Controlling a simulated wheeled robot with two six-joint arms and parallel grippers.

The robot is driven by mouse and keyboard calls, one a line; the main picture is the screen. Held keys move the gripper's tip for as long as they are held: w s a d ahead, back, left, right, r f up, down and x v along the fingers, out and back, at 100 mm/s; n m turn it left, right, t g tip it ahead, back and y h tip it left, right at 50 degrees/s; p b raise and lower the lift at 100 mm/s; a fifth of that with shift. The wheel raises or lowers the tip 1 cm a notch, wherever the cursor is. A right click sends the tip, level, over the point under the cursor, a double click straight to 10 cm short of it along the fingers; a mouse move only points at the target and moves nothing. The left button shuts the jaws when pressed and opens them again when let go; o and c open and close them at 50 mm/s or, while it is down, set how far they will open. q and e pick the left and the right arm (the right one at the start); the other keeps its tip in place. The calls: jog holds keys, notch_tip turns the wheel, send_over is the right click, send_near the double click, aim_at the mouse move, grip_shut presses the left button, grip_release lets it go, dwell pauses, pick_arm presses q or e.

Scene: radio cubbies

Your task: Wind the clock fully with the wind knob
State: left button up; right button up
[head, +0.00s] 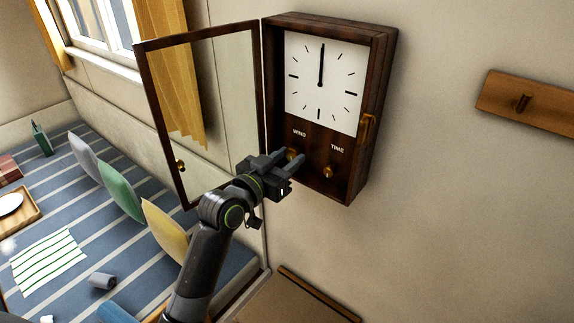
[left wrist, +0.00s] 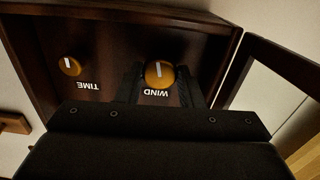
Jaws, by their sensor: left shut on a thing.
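The wall clock (head: 319,75) is a dark wood box with a white face, and both hands point straight up. Its glass door (head: 145,100) stands open to the left. The brass wind knob (head: 292,154) sits under the WIND label, partly hidden by my left gripper (head: 297,160). In the left wrist view the wind knob (left wrist: 159,74) lies between the two dark fingers, its white mark along the picture's vertical. My left gripper is shut on it. The time knob (head: 328,171) is to the right, untouched; it also shows in the left wrist view (left wrist: 70,66). My right gripper is not in view.
A wooden peg rail (head: 535,102) is on the wall at the right. A striped bed (head: 70,200) with several cushions lies at the left. A wooden surface (head: 290,300) is below the clock.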

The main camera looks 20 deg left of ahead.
pick_arm(q)
jog(key=shift+m+b, duration=0.7)
jog(key=shift+m, duration=0.7)
jog(key=o, duration=1)
jog(key=shift+c, duration=0.2)
jog(key=p+v, duration=0.1)
jog(key=v, duration=1.6)
jog(key=shift+s, duration=0.2)
